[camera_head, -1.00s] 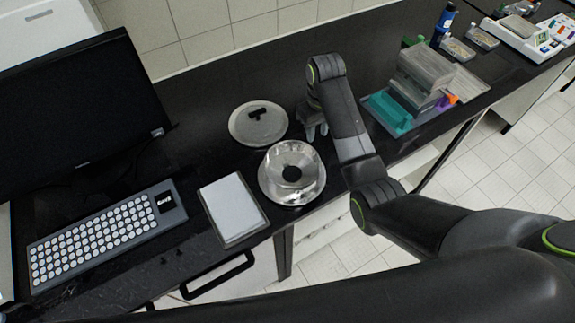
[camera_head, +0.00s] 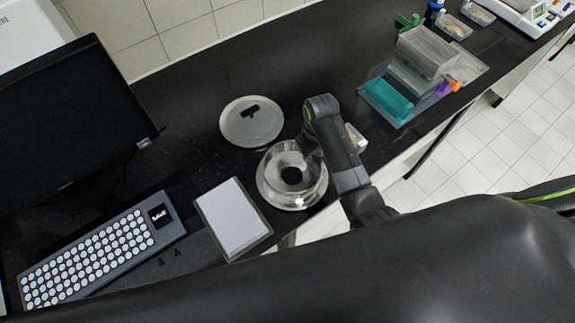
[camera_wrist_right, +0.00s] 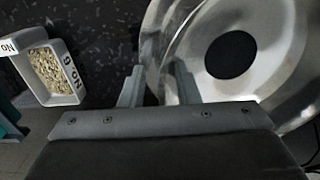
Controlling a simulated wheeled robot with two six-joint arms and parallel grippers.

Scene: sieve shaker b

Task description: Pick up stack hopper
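The stack hopper (camera_head: 272,184) is a shiny metal funnel-like bowl with a dark round hole in its middle, standing on the black bench. It also fills the right side of the right wrist view (camera_wrist_right: 272,28). My right gripper (camera_head: 310,158) is at the hopper's right rim, its fingers partly hidden by its own arm in the head view. In the right wrist view its two fingers (camera_wrist_right: 158,85) are apart, with the rim edge near and between them; whether they touch it I cannot tell. My left gripper is not in view.
A round metal lid with a black handle (camera_head: 252,128) lies behind the hopper. A pale pad (camera_head: 233,218) and a keyboard (camera_head: 95,258) are to the left. A small tray of grains (camera_wrist_right: 50,72) is close by the gripper. Clear boxes (camera_head: 425,55) stand farther right.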

